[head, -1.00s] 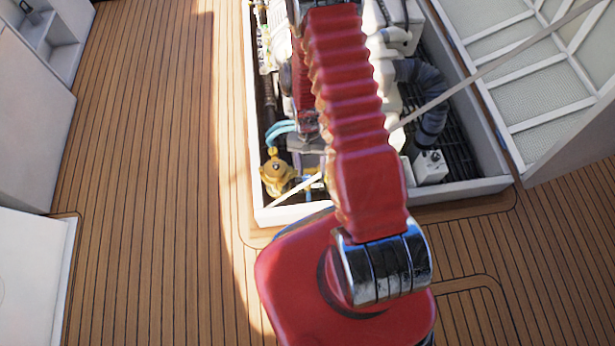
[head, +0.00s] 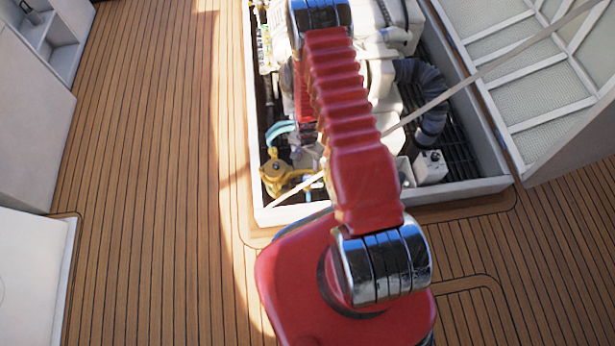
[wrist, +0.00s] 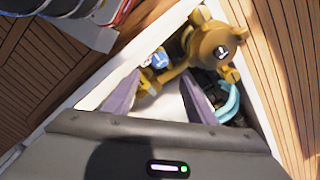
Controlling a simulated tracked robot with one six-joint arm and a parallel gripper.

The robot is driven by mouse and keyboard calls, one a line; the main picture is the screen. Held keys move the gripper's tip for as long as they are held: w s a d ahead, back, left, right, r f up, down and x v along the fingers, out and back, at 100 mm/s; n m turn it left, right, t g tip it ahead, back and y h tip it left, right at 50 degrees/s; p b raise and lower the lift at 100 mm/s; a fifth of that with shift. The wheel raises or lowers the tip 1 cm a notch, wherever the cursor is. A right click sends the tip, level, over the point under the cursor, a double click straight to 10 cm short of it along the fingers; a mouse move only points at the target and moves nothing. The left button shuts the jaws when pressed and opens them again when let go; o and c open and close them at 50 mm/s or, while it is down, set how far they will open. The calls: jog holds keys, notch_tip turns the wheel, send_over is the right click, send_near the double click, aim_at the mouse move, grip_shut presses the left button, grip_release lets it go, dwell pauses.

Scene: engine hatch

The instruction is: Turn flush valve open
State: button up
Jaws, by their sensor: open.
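A small blue handle with a white mark (wrist: 158,59), which looks like the flush valve, shows in the wrist view on yellow brass fittings. It sits just beyond my gripper (wrist: 160,82), nearer the left finger. My gripper's two purple-grey fingers are spread apart with nothing held between them. I cannot tell whether a fingertip touches the fittings. A larger yellow brass body (wrist: 215,46) stands to the right of the handle and also shows in the head view (head: 273,178). In the head view my red arm hides my gripper, and I cannot make out the handle clearly.
A white hatch frame (head: 380,202) surrounds the engine bay. A teal hose (wrist: 230,101) runs close by the right finger. A grey ribbed hose (head: 432,105) and a white box (head: 430,167) are at the right. A pale strut (head: 470,80) crosses the bay. Deck (head: 150,190) at left is clear.

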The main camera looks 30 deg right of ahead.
aim_at(307, 178)
jog(key=shift+f, duration=0.1)
jog(key=shift+f, duration=6.8)
jog(key=c, duration=1)
